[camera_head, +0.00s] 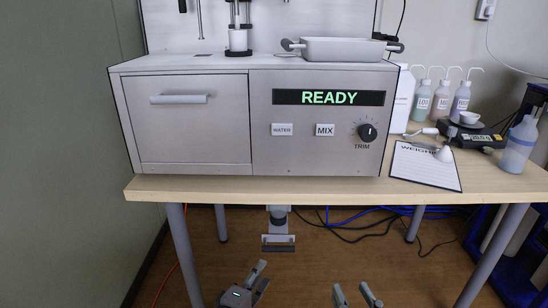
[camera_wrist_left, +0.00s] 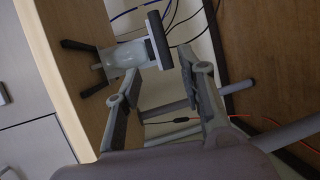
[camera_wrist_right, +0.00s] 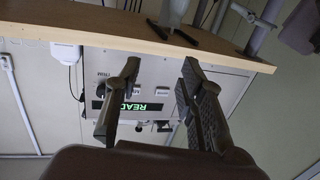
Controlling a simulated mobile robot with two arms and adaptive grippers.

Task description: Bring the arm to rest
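My left gripper (camera_head: 250,284) is low in the head view, below the table's front edge. Its two fingers are apart with nothing between them, and they also show apart in the left wrist view (camera_wrist_left: 168,74). My right gripper (camera_head: 357,294) is at the bottom of the head view, to the right of the left one. Its fingers are spread and empty, and the right wrist view (camera_wrist_right: 160,66) shows the same. Neither gripper touches the table or anything on it. Most of both arms is out of the head view.
The analyser (camera_head: 220,125) stands on the wooden table (camera_head: 330,190), its display (camera_head: 328,97) reading READY. A grey tray (camera_head: 345,48) sits on top. Bottles, a scale and a sheet (camera_head: 425,168) are at right. A grey crossbar part (camera_head: 278,240) hangs below the table edge.

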